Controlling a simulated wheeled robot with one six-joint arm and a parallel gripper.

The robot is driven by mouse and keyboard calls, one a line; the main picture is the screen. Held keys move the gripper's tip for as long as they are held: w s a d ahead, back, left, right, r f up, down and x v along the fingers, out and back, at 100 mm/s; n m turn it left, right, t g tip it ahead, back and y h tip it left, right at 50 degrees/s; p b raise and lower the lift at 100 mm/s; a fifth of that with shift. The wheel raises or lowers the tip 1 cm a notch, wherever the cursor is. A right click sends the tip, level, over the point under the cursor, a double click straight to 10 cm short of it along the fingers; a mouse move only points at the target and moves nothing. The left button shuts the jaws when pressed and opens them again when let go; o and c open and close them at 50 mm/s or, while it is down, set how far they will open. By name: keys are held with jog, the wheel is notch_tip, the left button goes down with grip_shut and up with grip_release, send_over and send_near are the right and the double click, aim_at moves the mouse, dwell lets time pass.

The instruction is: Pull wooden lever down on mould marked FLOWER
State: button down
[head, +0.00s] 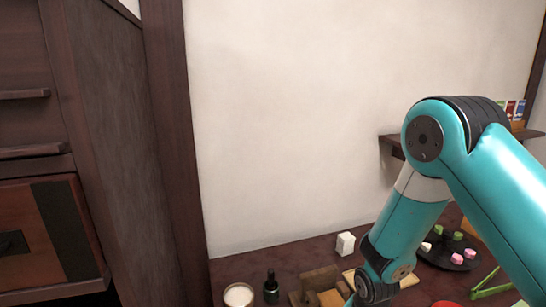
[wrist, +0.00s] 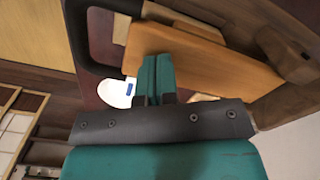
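In the wrist view my gripper (wrist: 156,75) has its two teal fingers side by side with no clear gap, and nothing shows between them. The fingers overlap an orange-brown wooden block (wrist: 215,62); I cannot tell whether they touch it. A darker brown wooden piece (wrist: 285,55) is at the block's right end. In the head view, wooden mould pieces (head: 318,281) stand on the table at the bottom, left of my wrist. My fingertips are out of sight there. No FLOWER marking is legible, and I cannot tell which piece is the lever.
A white cup (head: 238,295) and a dark bottle (head: 271,288) stand left of the wooden pieces. A white box (head: 345,243) is behind them. A black tray (head: 435,253) with coloured sweets and green tongs (head: 490,284) lie at right. A white object (wrist: 116,92) is left of my fingers.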

jog(key=shift+f, duration=0.1)
dwell(0.4)
notch_tip(320, 180, up, 7)
jog(key=p, duration=0.5)
jog(key=shift+p, duration=0.4)
jog(key=s+a+r+n+y, duration=0.2)
jog(key=s+r+n, duration=0.3)
jog(key=r, duration=0.7)
jog(key=s+a+r+n+y, duration=0.1)
jog(key=s+a+r+n, duration=0.3)
jog(key=r, duration=0.8)
jog(key=s+d+r+n+y, duration=0.1)
jog(key=s+r+n, duration=0.5)
jog(key=s, duration=0.3)
jog(key=shift+s+d+n, duration=0.25)
jog(key=shift+n, duration=0.05)
